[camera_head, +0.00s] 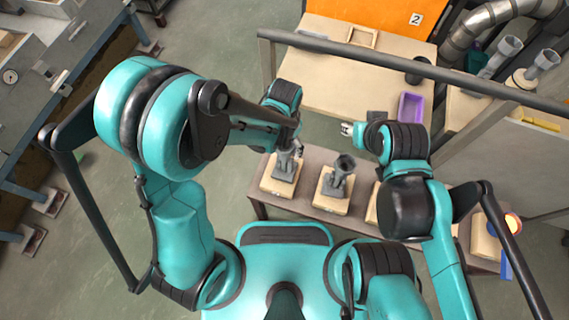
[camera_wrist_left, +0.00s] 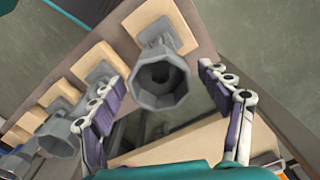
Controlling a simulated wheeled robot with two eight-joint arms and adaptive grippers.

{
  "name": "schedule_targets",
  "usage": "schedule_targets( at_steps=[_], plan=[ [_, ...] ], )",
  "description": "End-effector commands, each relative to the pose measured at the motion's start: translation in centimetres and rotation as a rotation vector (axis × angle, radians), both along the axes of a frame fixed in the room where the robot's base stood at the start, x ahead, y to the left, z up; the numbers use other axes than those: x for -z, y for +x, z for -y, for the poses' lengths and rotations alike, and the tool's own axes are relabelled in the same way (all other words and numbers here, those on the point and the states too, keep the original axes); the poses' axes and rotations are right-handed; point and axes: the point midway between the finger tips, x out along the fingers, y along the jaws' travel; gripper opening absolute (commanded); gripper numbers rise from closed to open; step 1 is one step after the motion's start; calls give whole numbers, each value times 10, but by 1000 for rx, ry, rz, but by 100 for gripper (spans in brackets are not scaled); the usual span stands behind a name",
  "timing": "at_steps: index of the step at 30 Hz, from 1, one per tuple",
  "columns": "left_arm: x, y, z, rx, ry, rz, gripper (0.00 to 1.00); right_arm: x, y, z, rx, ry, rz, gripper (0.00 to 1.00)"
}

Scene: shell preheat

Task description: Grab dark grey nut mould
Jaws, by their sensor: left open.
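A dark grey mould (camera_head: 284,172) with a funnel-like mouth stands on a wooden block at the left end of the low table. In the left wrist view its faceted open mouth (camera_wrist_left: 160,98) faces the camera, between and just beyond my fingers. My left gripper (camera_head: 292,150) is open above this mould, with a finger on each side and no clear contact. A second grey mould (camera_head: 340,172) stands on the block to its right and shows at the left of the wrist view (camera_wrist_left: 60,138). My right gripper (camera_head: 347,129) is small in view; its opening is unclear.
The low table (camera_head: 300,213) carries several wooden blocks in a row, partly hidden by my right arm. Behind is a wooden workbench (camera_head: 330,85) with a purple tray (camera_head: 410,107). A grey rail (camera_head: 400,66) crosses above it. Open floor lies left of the low table.

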Motion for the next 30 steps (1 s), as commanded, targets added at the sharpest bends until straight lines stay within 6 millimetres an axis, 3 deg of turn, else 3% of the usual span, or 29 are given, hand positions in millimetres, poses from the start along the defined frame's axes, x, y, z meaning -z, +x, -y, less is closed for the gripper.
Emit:
schedule_targets(
  at_steps=[3, 10, 18, 19, 26, 30],
  plan=[
    [18, 0, 0, 0, 0, 0, 77, 10, 0, 0, 0, 0, 0, 40],
    [18, 0, 0, -1, 0, 0, 77, 8, 0, 0, 0, 0, 0, 40],
    [18, 0, 0, -1, 0, 0, 6, 8, 0, 0, 0, 0, 0, 40],
    [18, 0, 0, -1, 0, 0, 0, 8, 0, 0, 0, 0, 0, 40],
    [17, 0, 0, -1, 0, 0, 0, 8, 0, 0, 0, 0, 0, 40],
    [5, 0, 0, -1, -1, 1, 0, 1, 0, 0, 0, 0, 0, 40]
  ],
)
